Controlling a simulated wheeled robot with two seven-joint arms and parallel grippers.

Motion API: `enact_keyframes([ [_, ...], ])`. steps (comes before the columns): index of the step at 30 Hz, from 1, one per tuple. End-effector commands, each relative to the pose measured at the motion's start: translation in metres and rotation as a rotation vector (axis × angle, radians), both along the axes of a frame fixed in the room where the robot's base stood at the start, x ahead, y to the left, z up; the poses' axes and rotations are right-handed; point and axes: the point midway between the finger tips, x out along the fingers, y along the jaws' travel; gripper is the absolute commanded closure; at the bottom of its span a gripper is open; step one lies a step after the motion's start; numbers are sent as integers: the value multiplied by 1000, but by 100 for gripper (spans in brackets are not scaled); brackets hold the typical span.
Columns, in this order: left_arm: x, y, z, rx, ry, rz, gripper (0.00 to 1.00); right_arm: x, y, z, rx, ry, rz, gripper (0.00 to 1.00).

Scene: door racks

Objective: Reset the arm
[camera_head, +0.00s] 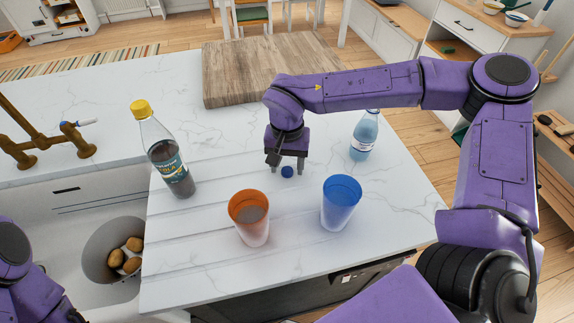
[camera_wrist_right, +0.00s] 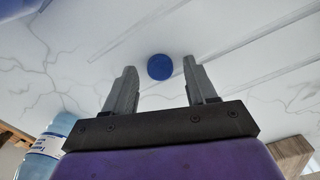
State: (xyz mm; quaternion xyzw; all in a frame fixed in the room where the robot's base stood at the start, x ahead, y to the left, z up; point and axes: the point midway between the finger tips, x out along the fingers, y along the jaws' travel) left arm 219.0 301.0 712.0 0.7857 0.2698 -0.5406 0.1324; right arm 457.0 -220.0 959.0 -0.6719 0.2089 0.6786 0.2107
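My right gripper (camera_head: 287,166) points down over the white marble counter, just behind a small blue cap (camera_head: 287,171). In the right wrist view its two fingers (camera_wrist_right: 162,85) are spread apart with nothing between them gripped. The blue cap (camera_wrist_right: 160,67) lies on the counter beyond the fingertips, between their lines. My left arm (camera_head: 30,275) shows only in part at the lower left edge; its gripper is not in view.
An orange cup (camera_head: 249,222) and a blue cup (camera_head: 341,205) stand at the counter's front. A cola bottle (camera_head: 163,150) with a yellow cap stands left, a water bottle (camera_head: 364,138) right. A wooden board (camera_head: 235,75) lies behind. The sink (camera_head: 75,215) is left.

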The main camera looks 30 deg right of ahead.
Motion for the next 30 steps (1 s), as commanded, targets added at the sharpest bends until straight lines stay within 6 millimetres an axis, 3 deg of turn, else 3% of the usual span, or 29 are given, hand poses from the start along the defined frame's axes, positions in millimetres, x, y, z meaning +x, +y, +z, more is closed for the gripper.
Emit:
enact_keyframes([
  [12, 0, 0, -5, 0, 0, 0, 12, 2, 0, 98, -1, -4, 0, 44],
  [16, 0, 0, -5, 0, 0, 0, 12, 1, 0, 111, 0, -2, 0, 44],
  [22, 0, 0, -4, 0, 0, 0, 12, 1, 0, 115, -1, -1, 1, 44],
  [30, 0, 0, 44, 0, 0, 0, 12, 1, 0, 163, -1, -1, 1, 44],
])
